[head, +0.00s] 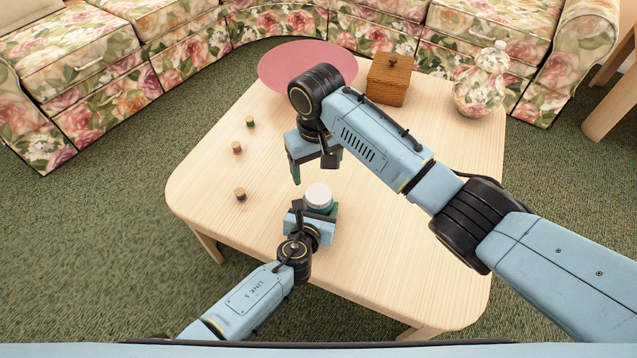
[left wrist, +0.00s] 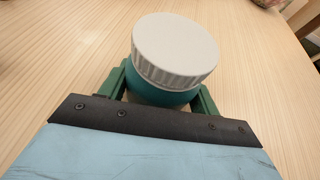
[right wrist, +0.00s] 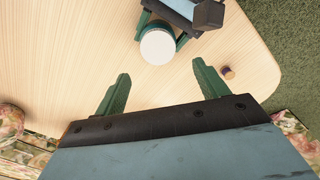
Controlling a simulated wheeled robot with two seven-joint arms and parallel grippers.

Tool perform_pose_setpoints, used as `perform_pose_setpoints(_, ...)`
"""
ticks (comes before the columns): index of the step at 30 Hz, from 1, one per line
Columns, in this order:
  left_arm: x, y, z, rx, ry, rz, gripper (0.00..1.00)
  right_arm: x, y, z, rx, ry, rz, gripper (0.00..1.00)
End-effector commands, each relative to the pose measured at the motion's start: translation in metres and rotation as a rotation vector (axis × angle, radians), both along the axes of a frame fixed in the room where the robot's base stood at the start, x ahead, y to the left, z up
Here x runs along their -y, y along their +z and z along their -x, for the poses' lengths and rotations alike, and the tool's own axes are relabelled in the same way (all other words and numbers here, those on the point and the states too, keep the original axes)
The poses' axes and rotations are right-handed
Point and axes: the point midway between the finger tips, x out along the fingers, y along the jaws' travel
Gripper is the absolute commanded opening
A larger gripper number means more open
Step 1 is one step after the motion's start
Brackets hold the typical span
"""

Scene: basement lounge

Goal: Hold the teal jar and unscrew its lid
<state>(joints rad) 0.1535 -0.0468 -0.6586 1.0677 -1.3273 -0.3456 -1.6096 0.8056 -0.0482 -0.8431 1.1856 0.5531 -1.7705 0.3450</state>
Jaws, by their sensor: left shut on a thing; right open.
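The teal jar (left wrist: 160,94) stands on the table with its ribbed white lid (left wrist: 175,48) on top. In the head view the lid (head: 319,195) shows near the middle of the table, and most of the jar is hidden behind my left gripper (head: 318,212). My left gripper (left wrist: 163,92) is shut on the jar, one green finger on each side, below the lid. My right gripper (head: 314,172) is open and empty, above and a little behind the jar. In the right wrist view the lid (right wrist: 158,46) lies beyond the open fingers of my right gripper (right wrist: 160,85).
Several small round pieces stand at the table's left, one nearest the front (head: 240,194). A pink round mat (head: 285,60), a wooden box (head: 389,80) and a floral jar (head: 481,85) are at the back. A floral sofa (head: 280,20) borders the table (head: 410,280). The front right is clear.

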Motion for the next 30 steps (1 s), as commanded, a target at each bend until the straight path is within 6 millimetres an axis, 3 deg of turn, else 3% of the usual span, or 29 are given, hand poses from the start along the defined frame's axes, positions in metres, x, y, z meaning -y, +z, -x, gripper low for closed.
perform_pose_setpoints(9, 0.0, 0.0, 0.0, -0.001, 0.0, 0.0, 0.0, -0.007, 0.005, -0.003, 0.021, -0.437, -0.014, 0.73)
perform_pose_setpoints(18, 0.0, 0.0, 0.0, -0.001, 0.0, 0.0, 0.0, -0.001, 0.001, -0.001, 0.002, -0.888, -0.01, 0.73)
perform_pose_setpoints(24, 0.0, 0.0, 0.0, -0.001, 0.0, 0.0, 0.0, 0.003, -0.002, 0.001, -0.008, -1.057, -0.002, 0.73)
perform_pose_setpoints(30, 0.0, 0.0, 0.0, -0.001, 0.0, 0.0, 0.0, 0.004, -0.014, 0.001, -0.012, -1.098, 0.002, 0.73)
